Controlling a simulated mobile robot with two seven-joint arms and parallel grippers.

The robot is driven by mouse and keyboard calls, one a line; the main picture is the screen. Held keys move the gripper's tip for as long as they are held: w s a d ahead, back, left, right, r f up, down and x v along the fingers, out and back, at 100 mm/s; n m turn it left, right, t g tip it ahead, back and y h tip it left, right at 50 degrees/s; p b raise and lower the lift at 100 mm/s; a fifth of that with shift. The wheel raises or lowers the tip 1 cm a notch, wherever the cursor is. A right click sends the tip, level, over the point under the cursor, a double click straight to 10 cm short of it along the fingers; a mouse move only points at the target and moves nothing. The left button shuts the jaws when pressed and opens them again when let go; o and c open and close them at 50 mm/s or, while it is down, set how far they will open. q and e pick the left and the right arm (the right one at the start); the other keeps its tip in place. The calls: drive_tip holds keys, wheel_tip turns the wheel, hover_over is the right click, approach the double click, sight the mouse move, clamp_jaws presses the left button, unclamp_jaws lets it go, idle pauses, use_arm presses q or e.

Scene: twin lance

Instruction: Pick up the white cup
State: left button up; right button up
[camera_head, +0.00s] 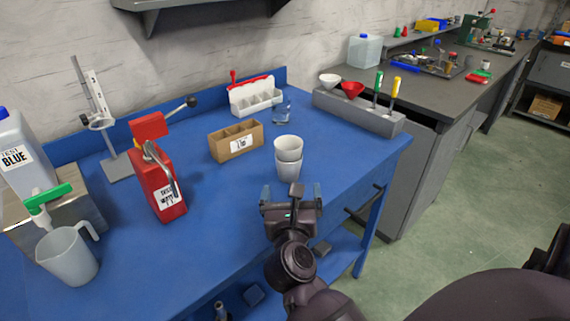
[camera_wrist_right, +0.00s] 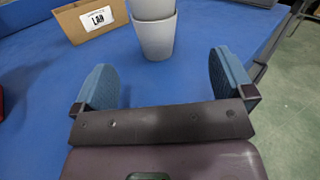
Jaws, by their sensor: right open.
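A white cup (camera_head: 288,148) sits nested in another pale cup (camera_head: 288,170), a stack of two standing upright on the blue table (camera_head: 225,195) near its right side. In the right wrist view, the lower cup (camera_wrist_right: 155,38) stands beyond the fingertips; the upper white cup (camera_wrist_right: 152,8) is cut off by the top edge. My right gripper (camera_head: 292,190) is open and empty, just in front of the stack, its blue finger pads (camera_wrist_right: 165,70) apart with bare table between them. My left gripper is not in view.
A cardboard divided box (camera_head: 236,142) stands left of the cups. A small clear glass (camera_head: 282,110) stands behind them. A red canister (camera_head: 160,185) and a pitcher (camera_head: 68,258) are farther left. A grey tool holder (camera_head: 358,112) is at the back right.

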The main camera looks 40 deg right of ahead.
sight(288, 165)
drive_tip(key=shift+w+d+f+m, duration=0.1)
drive_tip(key=shift+w+f+m, duration=0.25)
drive_tip(key=shift+m, duration=0.25)
drive_tip(key=shift+w+d+r, duration=0.1)
drive_tip(key=shift+w+d, duration=0.1)
drive_tip(key=shift+w, duration=0.15)
drive_tip(key=x, duration=0.4)
drive_tip(key=shift+w+d, duration=0.2)
drive_tip(key=shift+w, duration=0.05)
drive_tip(key=shift+w+d+r, duration=0.15)
drive_tip(key=shift+w+d, duration=0.15)
drive_tip(key=shift+w, duration=0.15)
drive_tip(key=shift+b+x, duration=0.3)
drive_tip(key=shift+x, duration=1.9)
drive_tip(key=shift+a+r, duration=0.15)
drive_tip(key=shift+r, duration=0.05)
drive_tip(key=shift+c, duration=0.5)
drive_tip(key=c, duration=0.9)
